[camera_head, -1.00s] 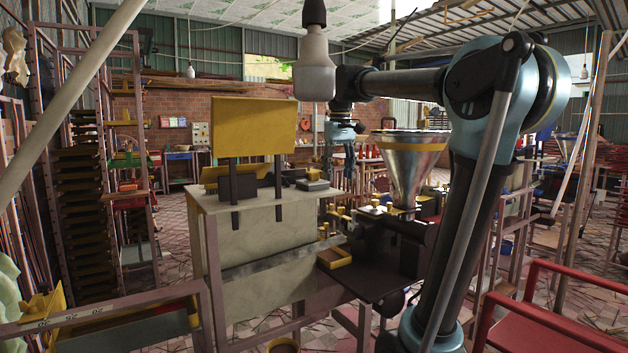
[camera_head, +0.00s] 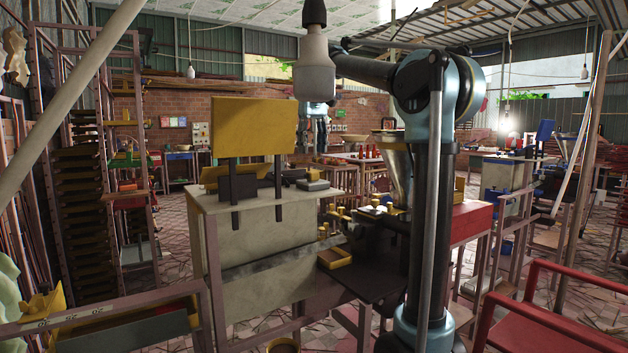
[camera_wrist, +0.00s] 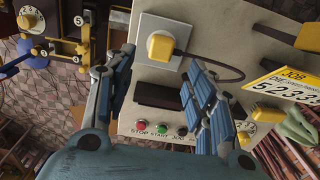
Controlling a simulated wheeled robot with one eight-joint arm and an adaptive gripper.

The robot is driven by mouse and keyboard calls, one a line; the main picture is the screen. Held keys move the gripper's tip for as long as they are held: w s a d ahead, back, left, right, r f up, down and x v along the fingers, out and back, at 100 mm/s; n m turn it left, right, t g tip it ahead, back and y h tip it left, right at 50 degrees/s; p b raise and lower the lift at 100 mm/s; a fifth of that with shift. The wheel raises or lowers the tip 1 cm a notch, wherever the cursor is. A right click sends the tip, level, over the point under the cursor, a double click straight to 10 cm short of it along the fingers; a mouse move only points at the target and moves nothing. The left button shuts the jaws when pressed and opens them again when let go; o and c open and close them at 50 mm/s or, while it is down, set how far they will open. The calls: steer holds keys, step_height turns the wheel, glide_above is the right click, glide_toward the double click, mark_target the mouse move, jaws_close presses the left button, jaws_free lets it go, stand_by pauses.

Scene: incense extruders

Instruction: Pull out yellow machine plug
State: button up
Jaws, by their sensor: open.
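A dark cord (camera_wrist: 215,77) runs from the plug to the right. My gripper (camera_wrist: 161,62) is open, its blue-grey fingers to the left and right of the plug in the picture. Nothing is held, and I cannot tell the remaining distance to the plug. In the head view my gripper (camera_head: 318,125) hangs in the background below the white bulb, small and partly hidden by it.
A yellow label (camera_wrist: 285,80) is on the right. A metal hopper (camera_head: 398,170) stands partly behind my arm. A red bench (camera_head: 560,315) stands at right.

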mark_target(312, 172)
steer(key=shift+f, duration=4.4)
steer(key=shift+a, duration=0.1)
jaws_close()
steer(key=shift+r, duration=0.1)
steer(key=shift+r, duration=2.8)
steer(key=shift+r, duration=0.1)
